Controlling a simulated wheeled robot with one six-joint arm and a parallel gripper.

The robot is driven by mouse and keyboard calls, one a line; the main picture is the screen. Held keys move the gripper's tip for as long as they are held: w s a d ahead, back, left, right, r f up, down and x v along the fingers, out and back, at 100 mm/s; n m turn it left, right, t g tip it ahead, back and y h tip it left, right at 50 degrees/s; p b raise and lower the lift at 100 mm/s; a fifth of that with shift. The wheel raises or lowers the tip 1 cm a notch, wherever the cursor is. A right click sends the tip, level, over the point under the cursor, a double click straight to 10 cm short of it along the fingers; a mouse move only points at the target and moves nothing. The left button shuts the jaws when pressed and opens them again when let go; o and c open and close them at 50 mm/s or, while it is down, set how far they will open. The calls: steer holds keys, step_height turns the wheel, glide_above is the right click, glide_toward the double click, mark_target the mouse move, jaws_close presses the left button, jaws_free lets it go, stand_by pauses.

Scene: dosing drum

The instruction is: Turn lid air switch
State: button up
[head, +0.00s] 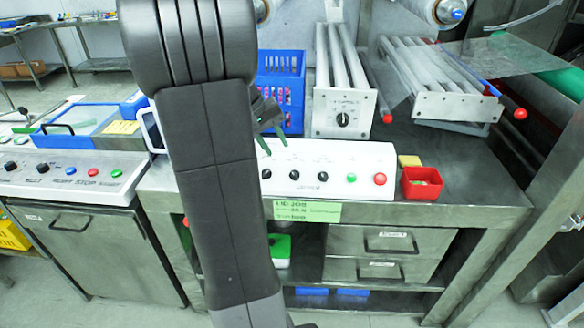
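A white control panel (338,163) stands on the steel bench. It carries three visible black knobs: a left one (266,173), a middle one (294,175) and a right one (323,176). Their labels are too small to read, so I cannot tell which is the lid air switch. My gripper (273,141) shows partly beyond my dark arm, its green-tipped fingers apart with nothing visible between them. In the picture the fingertips appear just above the left and middle knobs; contact cannot be judged. My arm hides the panel's left part.
A green button (351,177) and a red button (380,179) sit right of the knobs. A red bin (421,184) and a yellow block (409,161) stand beside the panel. A blue crate (281,80) and a roller unit (343,107) stand behind. Bare bench (470,186) lies to the right.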

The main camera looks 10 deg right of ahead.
mark_target(292, 172)
steer(key=x, duration=1.1)
steer(key=shift+f, duration=0.15)
steer(key=c, duration=0.6)
